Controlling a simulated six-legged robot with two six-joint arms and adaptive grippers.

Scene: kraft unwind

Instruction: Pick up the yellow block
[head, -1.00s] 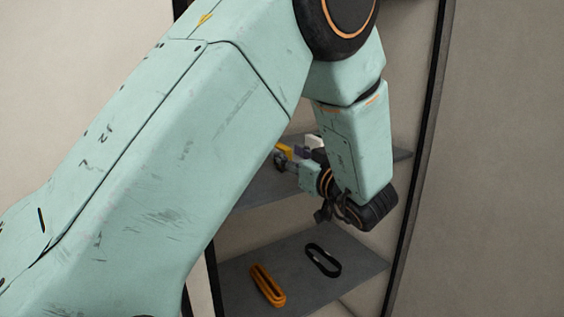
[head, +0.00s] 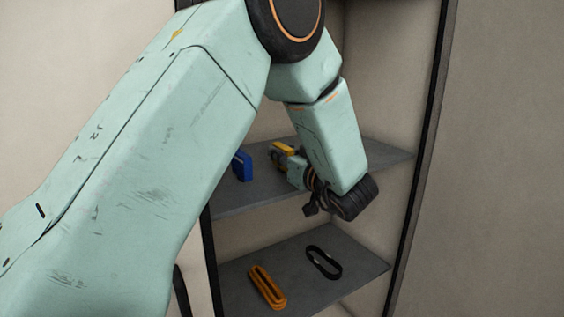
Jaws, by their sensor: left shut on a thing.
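The yellow block (head: 284,147) shows small at the upper shelf (head: 375,158), partly covered by my left gripper (head: 279,157). My left arm comes in from the left and bends down in front of the shelves, with the gripper pointing inward and to the left. The gripper is shut on the yellow block. The fingers are small and dark, and I cannot tell whether the block touches the shelf. My right gripper is not in view.
A blue block (head: 242,165) stands left of the gripper on the upper shelf. The lower shelf (head: 345,268) holds an orange loop (head: 267,287) and a black loop (head: 324,262). Dark uprights (head: 428,120) edge the shelves. The upper shelf's right part looks clear.

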